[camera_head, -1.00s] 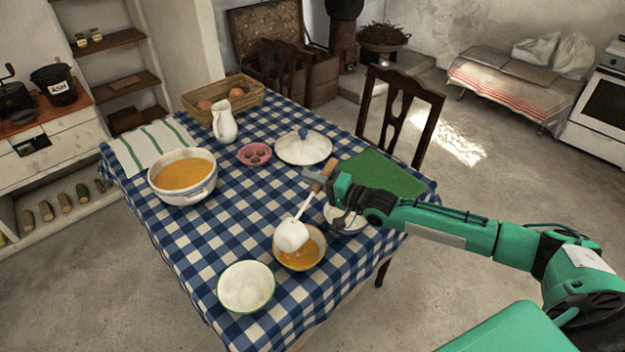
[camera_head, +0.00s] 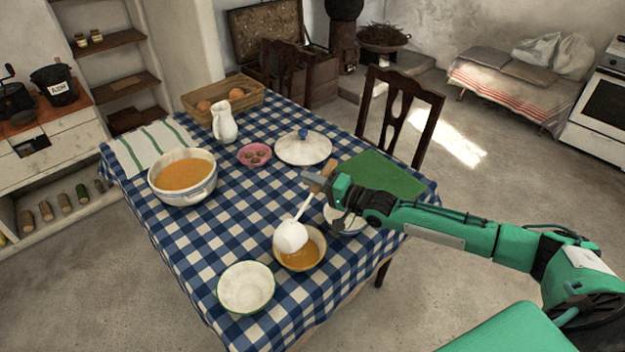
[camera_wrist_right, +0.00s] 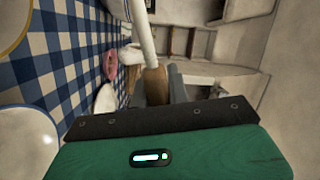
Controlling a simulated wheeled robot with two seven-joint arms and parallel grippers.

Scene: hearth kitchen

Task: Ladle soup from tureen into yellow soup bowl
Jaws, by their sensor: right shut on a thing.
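The white tureen (camera_head: 201,190) holds orange soup and stands at the left of the table. The yellow soup bowl (camera_head: 316,238) has orange soup in it and stands near the table's front right. My right gripper (camera_head: 323,180) is shut on the wooden handle of the white ladle (camera_head: 291,236). The ladle's cup is tilted above the bowl of soup and hides part of it. The ladle handle (camera_wrist_right: 156,82) also shows in the right wrist view. My left gripper is not in view.
A white bowl with a green rim (camera_head: 246,287) stands in front of the soup bowl, and another bowl (camera_head: 345,222) is partly behind my gripper. The tureen lid (camera_head: 303,148), pink dish (camera_head: 254,155), jug (camera_head: 224,122) and crate (camera_head: 222,98) stand further back.

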